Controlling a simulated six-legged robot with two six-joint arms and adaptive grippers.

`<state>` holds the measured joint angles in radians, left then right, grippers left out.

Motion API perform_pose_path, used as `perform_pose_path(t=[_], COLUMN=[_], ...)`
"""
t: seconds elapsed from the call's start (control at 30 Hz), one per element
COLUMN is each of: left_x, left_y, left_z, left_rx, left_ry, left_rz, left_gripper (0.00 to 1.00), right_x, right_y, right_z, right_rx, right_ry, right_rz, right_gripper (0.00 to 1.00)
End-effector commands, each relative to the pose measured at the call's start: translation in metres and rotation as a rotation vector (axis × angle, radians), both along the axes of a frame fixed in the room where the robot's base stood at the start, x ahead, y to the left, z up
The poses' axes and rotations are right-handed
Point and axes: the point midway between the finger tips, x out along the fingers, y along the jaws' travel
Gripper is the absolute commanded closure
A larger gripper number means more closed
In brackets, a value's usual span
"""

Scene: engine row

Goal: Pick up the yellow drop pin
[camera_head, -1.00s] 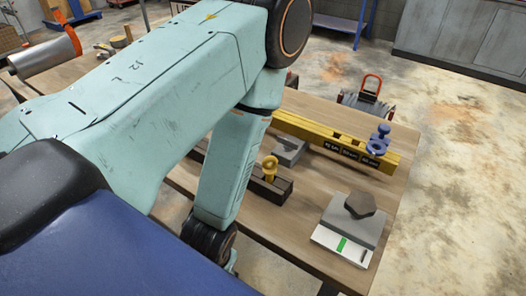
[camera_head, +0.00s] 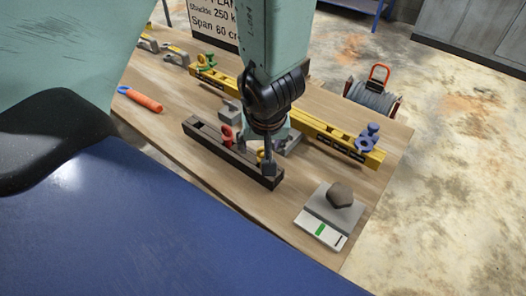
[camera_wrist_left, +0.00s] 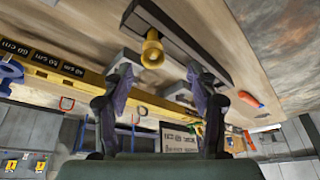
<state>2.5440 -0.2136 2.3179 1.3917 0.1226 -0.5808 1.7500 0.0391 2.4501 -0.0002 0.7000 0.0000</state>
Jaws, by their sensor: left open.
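The yellow drop pin (camera_wrist_left: 152,50) stands in a dark slotted block (camera_wrist_left: 185,35) in the left wrist view, its ringed end toward the camera. My left gripper (camera_wrist_left: 160,82) is open there, with its two fingers apart and the pin between and just beyond their tips. In the head view the pin (camera_head: 260,155) is mostly hidden by my left gripper (camera_head: 268,168), which hangs over the right end of the dark block (camera_head: 203,134). Contact with the pin cannot be told. My right gripper is not in view.
A red pin (camera_head: 227,135) stands in the same block. A yellow beam (camera_head: 340,138) with a blue shackle (camera_head: 368,138) runs behind. A grey block with a dark hexagonal piece (camera_head: 340,195) sits at right. An orange handle (camera_head: 140,98) lies at left.

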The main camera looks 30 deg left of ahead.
Motion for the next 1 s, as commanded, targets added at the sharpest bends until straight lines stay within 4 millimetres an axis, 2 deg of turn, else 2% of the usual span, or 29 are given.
perform_pose_path(t=[0.07, 0.17, 0.57, 0.8, 1.0], left_x=[0.007, 0.01, 0.018, 0.025, 0.03], left_y=[-0.003, -0.004, 0.002, 0.008, 0.013], left_z=[0.009, 0.008, -0.02, -0.046, -0.061], left_rx=[-0.01, -0.017, -0.016, -0.017, -0.016], left_ry=[-0.027, -0.035, -0.034, -0.032, -0.032], left_rz=[0.012, 0.019, 0.02, 0.022, 0.02], left_gripper=[0.42, 0.42, 0.42, 0.42, 0.42], right_x=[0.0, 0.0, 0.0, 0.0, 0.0], right_y=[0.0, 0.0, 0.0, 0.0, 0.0], right_z=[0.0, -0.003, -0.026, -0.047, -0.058], right_rx=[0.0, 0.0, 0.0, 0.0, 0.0], right_ry=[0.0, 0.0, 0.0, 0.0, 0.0], right_rz=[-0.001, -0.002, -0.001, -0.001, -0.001], right_gripper=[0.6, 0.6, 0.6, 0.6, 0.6])
